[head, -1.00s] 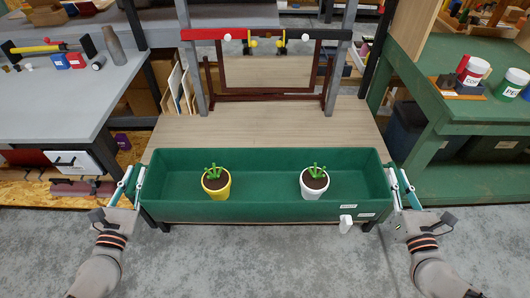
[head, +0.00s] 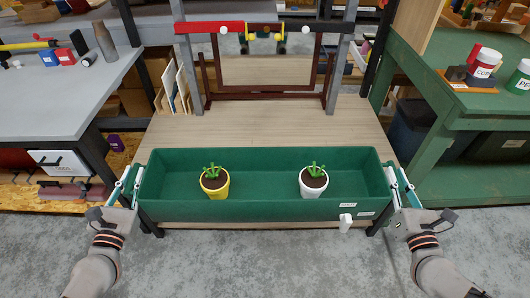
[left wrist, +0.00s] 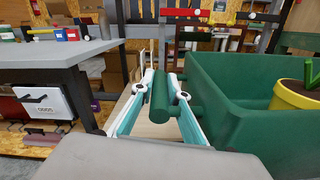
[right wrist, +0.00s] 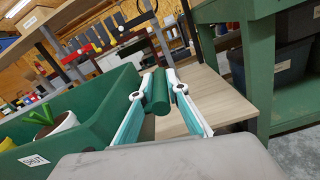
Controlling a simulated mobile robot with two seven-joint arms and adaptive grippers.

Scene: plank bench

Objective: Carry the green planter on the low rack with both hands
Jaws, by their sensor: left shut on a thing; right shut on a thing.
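The long green planter (head: 265,209) lies level across the front of the low rack's wooden top (head: 270,128). I cannot tell whether it touches the top or hangs just above it. Inside stand a yellow pot (head: 214,188) and a white pot (head: 313,188), both upright with small green plants. My left gripper (head: 130,184) is shut on the planter's left end handle, whose green bar shows in the left wrist view (left wrist: 161,98). My right gripper (head: 397,186) is shut on the right end handle, seen between the fingers in the right wrist view (right wrist: 156,92).
A grey bench (head: 60,90) stands close on the left and a green bench (head: 460,100) on the right.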

